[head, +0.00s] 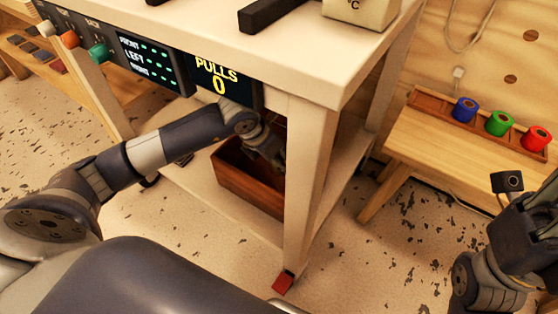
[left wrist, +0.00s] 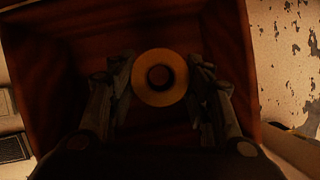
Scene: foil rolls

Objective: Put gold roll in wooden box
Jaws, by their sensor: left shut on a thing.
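The gold roll (left wrist: 160,97) shows in the left wrist view with its round end and dark centre hole towards the camera. My left gripper (left wrist: 160,80) is shut on it, one finger on each side. Behind them is the dark inside of the wooden box (left wrist: 235,45). The gold roll is not visible there. My right gripper (head: 543,205) is at the right edge, partly cut off; its fingers are unclear.
The white table (head: 290,65) overhangs the box, and its front leg (head: 300,190) stands just right of the box. A wooden bench (head: 465,160) at the right holds a rack with a blue roll (head: 465,109), a green roll (head: 499,123) and a red roll (head: 536,138).

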